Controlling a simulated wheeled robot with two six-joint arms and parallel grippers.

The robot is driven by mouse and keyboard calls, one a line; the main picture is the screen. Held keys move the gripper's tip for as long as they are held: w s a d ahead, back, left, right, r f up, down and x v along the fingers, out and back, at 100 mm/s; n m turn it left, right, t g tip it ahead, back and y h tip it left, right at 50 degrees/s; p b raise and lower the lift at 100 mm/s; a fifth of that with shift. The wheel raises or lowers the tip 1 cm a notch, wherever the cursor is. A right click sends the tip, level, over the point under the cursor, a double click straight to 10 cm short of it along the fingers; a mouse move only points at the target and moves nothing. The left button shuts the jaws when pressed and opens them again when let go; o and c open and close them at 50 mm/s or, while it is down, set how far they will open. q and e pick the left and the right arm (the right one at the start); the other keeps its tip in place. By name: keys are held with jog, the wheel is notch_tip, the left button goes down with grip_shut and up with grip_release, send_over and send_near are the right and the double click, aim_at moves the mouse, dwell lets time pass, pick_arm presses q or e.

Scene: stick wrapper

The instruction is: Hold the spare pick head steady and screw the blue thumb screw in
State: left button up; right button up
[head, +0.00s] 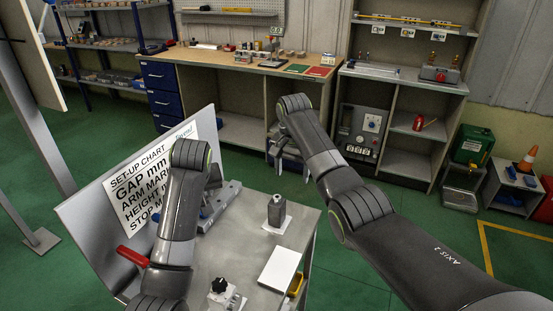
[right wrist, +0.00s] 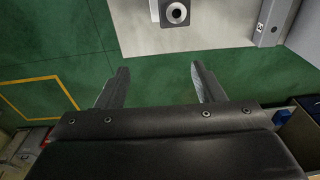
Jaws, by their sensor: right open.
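A dark upright block (head: 277,209), which looks like the spare pick head, stands on a light pad on the grey table. In the right wrist view a dark block with a round socket in its top (right wrist: 176,13) shows at the top edge. My right gripper (head: 293,172) is open and empty, above and beyond the block, past the table's far edge. Its two fingers (right wrist: 160,82) are spread over green floor. My left arm reaches over the table's left part; its fingers are hidden behind it.
A grey metal fixture (head: 226,194) stands behind my left arm. A workbench (head: 225,58) stands beyond the floor.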

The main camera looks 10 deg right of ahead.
notch_tip(320, 180, up, 6)
jog(key=g, duration=0.1)
send_over(277, 208)
jog(key=w, duration=0.2)
jog(key=f, duration=1.7)
jog(key=shift+w+d+f, duration=0.15)
jog(key=shift+w+f, duration=0.1)
jog(key=shift+c, duration=0.4)
grip_shut()
